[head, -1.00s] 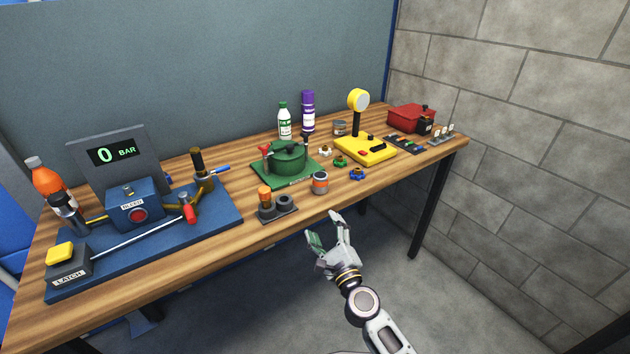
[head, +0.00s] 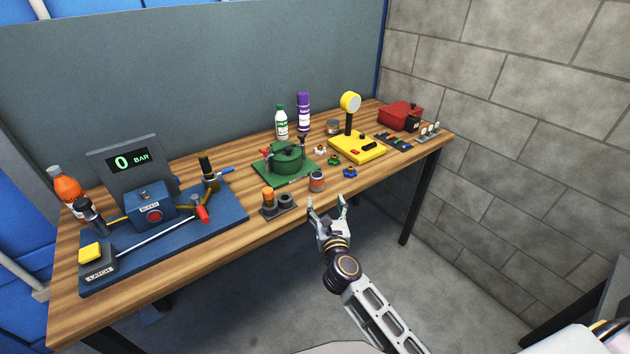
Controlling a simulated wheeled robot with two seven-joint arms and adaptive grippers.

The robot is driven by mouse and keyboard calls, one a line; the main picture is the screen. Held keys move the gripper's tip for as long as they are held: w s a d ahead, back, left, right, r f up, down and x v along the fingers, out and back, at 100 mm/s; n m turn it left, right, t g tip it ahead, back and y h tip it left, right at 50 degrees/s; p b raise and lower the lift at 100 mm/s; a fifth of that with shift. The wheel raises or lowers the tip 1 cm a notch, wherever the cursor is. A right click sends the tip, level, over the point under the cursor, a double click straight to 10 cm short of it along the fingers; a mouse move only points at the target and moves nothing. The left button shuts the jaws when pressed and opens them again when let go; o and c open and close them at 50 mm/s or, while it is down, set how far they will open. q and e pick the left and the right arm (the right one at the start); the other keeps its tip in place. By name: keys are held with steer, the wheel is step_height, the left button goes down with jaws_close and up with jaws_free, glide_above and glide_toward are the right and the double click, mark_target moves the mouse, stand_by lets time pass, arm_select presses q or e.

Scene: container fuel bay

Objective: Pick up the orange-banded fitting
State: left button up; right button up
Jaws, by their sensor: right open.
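The orange-banded fitting (head: 317,181), a short grey cylinder with an orange band, stands upright near the front edge of the wooden bench (head: 200,257). My right gripper (head: 327,203) is open and empty, with its fingers pointing up toward the bench. It shows just below the fitting in the picture, by the bench's front edge, and no contact with the fitting is visible. My left gripper is out of view.
A dark holder (head: 278,209) with an orange-topped piece (head: 268,196) stands left of the fitting. A blue knob-like part (head: 350,172) lies to its right. The green plate with a pot (head: 287,159) is behind. The blue gauge rig (head: 150,207) fills the bench's left.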

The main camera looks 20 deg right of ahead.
steer(key=shift+w, duration=0.15)
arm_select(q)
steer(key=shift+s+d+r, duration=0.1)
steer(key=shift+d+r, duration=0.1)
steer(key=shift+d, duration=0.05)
arm_select(e)
glide_toward(318, 177)
steer(key=shift+w+d+f, duration=0.1)
steer(key=shift+w+d, duration=0.05)
steer(key=shift+w, duration=0.65)
steer(key=shift+w+d+f, duration=0.1)
steer(key=shift+w+d, duration=0.1)
steer(key=shift+w, duration=0.6)
steer(key=shift+w+d, duration=0.15)
steer(key=shift+w, duration=0.65)
steer(key=shift+w, duration=0.15)
steer(key=shift+w+r+p, duration=0.15)
steer(key=shift+w+p, duration=0.15)
steer(key=shift+w, duration=1.1)
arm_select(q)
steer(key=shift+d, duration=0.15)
arm_select(e)
steer(key=shift+w+d, duration=0.15)
steer(key=shift+w, duration=0.9)
steer(key=c, duration=1.2)
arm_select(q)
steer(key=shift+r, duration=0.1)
